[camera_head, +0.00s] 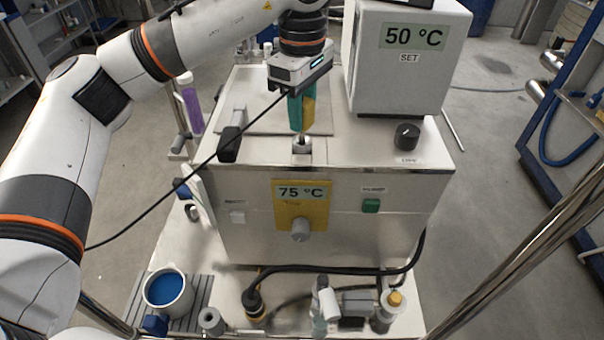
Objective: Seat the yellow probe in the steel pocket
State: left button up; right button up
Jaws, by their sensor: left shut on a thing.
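My left gripper (301,117) comes down from the top over the steel bath housing. Its teal fingers are shut on the yellow probe (310,108), which shows as a yellow strip beside the near finger. The probe is held roughly upright. The steel pocket (302,146) is a small round fitting on the housing's top near its front edge, directly below the probe. A short, thin tip shows between the fingers and the pocket; whether it is inside the opening cannot be told. My right gripper is not in view.
A black cable (190,178) runs from near the gripper to the lower left. A grey box reading 50 °C (400,75) stands close on the right. A black handle (230,143) is on the left. A blue-filled beaker (167,290) and several fittings stand in front below.

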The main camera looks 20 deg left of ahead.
pick_arm(q)
jog(key=shift+f+b, duration=0.45)
jog(key=shift+f, duration=0.15)
dwell(0.3)
dwell(0.4)
jog(key=o, duration=0.8)
jog(key=shift+o, duration=0.2)
jog(key=o, duration=0.5)
notch_tip(320, 180, up, 12)
